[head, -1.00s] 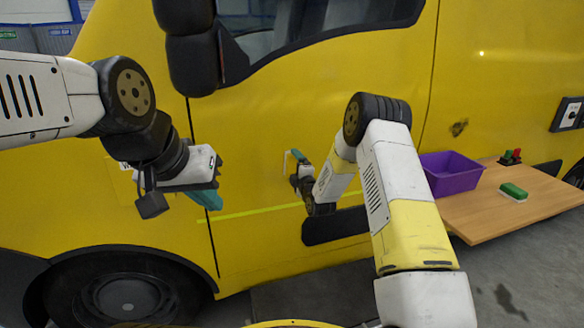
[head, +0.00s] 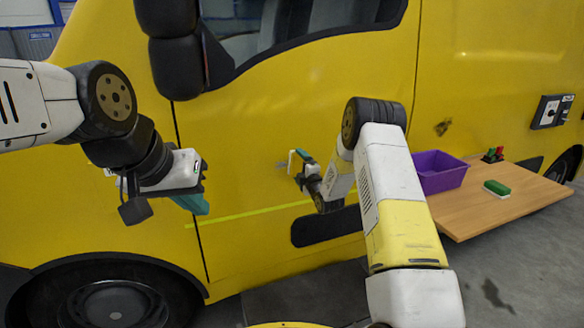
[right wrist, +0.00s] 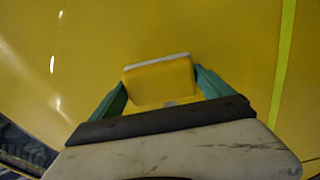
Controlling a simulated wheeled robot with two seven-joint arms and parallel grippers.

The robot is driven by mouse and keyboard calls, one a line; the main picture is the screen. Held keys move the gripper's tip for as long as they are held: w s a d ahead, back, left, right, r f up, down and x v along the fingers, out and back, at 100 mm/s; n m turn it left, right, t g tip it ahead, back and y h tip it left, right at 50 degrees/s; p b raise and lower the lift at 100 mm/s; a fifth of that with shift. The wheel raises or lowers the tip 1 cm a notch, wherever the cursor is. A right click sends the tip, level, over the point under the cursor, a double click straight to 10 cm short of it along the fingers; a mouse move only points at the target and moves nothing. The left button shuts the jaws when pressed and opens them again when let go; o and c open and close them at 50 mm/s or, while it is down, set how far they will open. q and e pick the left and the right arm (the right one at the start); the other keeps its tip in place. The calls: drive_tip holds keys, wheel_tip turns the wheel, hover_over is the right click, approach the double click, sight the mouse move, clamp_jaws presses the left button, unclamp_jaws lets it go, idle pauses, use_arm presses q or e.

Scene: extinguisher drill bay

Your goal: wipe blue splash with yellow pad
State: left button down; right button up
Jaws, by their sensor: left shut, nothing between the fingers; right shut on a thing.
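My right gripper (head: 297,163) is near the yellow van's side, shut on a yellow pad. In the right wrist view the yellow pad (right wrist: 160,84) sits between the teal fingers, with a pale strip along its far edge. Whether the pad touches the van cannot be told. A faint greyish smudge (head: 281,168) shows on the van just left of the right gripper; I cannot tell if it is the blue splash. No clearly blue mark shows. My left gripper (head: 197,204) is shut and empty, in front of the van door at left.
A dark smudge (head: 442,127) marks the van further right. A wooden table (head: 470,215) at right bears a purple bin (head: 440,182), a green pad (head: 497,188) and small red and green items (head: 493,154). A black mirror (head: 172,60) juts out at upper left.

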sight(276, 165)
drive_tip(key=shift+a, duration=0.1)
drive_tip(key=shift+s+a+r, duration=0.1)
drive_tip(key=shift+s+a, duration=0.3)
drive_tip(key=shift+a, duration=0.85)
drive_tip(key=shift+s+a+f, duration=0.1)
drive_tip(key=shift+s+a, duration=0.35)
drive_tip(key=shift+a, duration=0.85)
drive_tip(key=shift+s+a+r, duration=0.1)
drive_tip(key=shift+s+a, duration=0.3)
drive_tip(key=shift+a, duration=0.85)
drive_tip(key=v, duration=0.6)
drive_tip(key=shift+d, duration=0.1)
drive_tip(key=shift+v, duration=1.45)
